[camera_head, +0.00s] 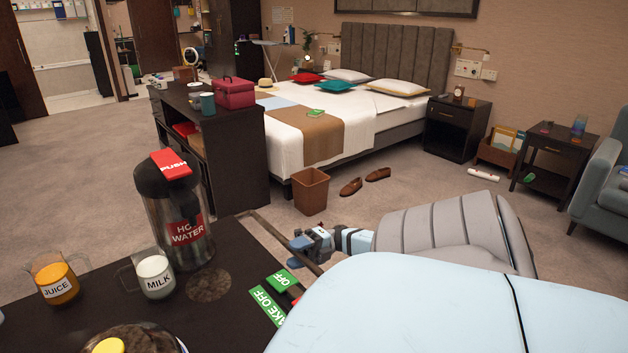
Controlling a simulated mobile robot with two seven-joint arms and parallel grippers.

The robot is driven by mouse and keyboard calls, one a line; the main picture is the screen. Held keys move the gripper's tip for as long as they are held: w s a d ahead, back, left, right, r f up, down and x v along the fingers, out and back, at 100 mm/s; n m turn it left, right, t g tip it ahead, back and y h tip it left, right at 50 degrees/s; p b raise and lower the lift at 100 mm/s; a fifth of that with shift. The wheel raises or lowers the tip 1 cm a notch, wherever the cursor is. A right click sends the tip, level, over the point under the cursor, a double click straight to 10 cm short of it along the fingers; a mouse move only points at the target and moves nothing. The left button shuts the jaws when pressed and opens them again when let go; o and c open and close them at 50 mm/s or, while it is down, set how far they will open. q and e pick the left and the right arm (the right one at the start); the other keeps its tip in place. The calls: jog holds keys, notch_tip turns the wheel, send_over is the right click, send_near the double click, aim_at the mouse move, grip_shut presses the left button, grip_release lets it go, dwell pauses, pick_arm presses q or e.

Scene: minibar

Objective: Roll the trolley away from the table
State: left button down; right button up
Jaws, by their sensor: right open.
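The trolley (225,325) is the dark top in the foreground, with a thin bar (262,228) along its far right side. A green sign (268,304), partly cut by my body, reads "AKE OFF"; a small green "OFF" tag (283,280) with a bit of red lies beside it. My right gripper (300,245) is open beside the bar; I cannot tell whether it touches it. My left gripper is not in view. I cannot tell which piece of furniture is the table; a dark cabinet (238,165) stands just beyond the trolley.
A hot-water dispenser (165,215), a juice jug (56,280) and a milk jug (155,275) stand on the trolley. A brown bin (310,192) and shoes (351,187) are on the carpet near the bed (360,135). Open carpet (70,180) lies at the left.

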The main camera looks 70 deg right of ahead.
pick_arm(q)
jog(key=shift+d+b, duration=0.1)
jog(key=shift+b, duration=0.3)
pick_arm(e)
jog(key=v, duration=1.2)
jog(key=shift+d, duration=0.15)
